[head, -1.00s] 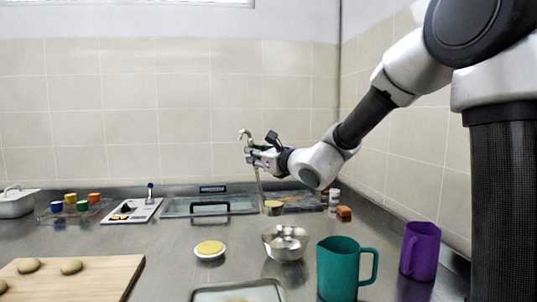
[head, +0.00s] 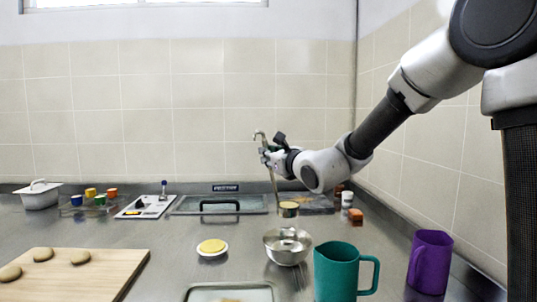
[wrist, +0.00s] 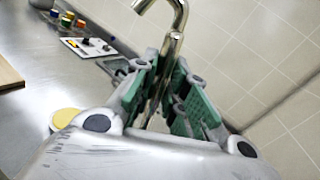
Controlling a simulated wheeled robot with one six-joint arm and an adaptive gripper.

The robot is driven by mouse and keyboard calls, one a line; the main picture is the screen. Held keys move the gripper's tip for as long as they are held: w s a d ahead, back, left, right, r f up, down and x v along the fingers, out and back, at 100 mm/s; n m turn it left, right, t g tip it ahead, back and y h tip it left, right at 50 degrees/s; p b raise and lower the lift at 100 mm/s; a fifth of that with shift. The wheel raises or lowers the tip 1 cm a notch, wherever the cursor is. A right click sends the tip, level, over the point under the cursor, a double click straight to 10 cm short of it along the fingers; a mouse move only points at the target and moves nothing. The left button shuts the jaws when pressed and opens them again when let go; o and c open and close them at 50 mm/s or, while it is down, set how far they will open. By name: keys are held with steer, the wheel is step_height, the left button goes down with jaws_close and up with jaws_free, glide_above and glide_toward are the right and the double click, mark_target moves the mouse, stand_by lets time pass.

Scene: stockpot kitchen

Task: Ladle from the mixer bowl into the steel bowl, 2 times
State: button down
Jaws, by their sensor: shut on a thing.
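My gripper (head: 270,158) is shut on the upright handle of a steel ladle (head: 259,134), whose hooked top rises above the fingers. In the wrist view the ladle's handle (wrist: 172,45) runs between the green finger pads. The handle slants slightly down over the back of the counter. A small round cup shape (head: 289,210) with a yellowish top shows by its lower end; I cannot tell whether it is the ladle's cup or a separate container. A shiny steel bowl (head: 287,254) stands in front of it, right of centre. I cannot make out a separate mixer bowl.
A teal mug (head: 336,273) and purple mug (head: 428,263) stand at the front right. A white dish with yellow contents (head: 212,249) is left of the steel bowl. A wooden board (head: 95,277) with dough balls is at the left. Small jars (head: 347,199) stand behind.

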steer(key=shift+d+f, duration=0.1)
steer(key=shift+f, duration=0.9)
steer(key=w+d+m, duration=0.4)
steer(key=d+m, duration=0.1)
steer(key=d, duration=0.3)
steer(key=w+d+m, duration=0.3)
steer(key=d+m, duration=0.2)
steer(key=d, duration=0.3)
steer(key=w+d+f+m, duration=0.3)
steer(key=d+f+m, duration=0.3)
steer(key=f, duration=0.2)
steer(key=w+d+f+m, duration=0.2)
steer(key=d+f+m, duration=0.4)
steer(key=f, duration=0.2)
steer(key=shift+w, duration=0.4)
stand_by(1.3)
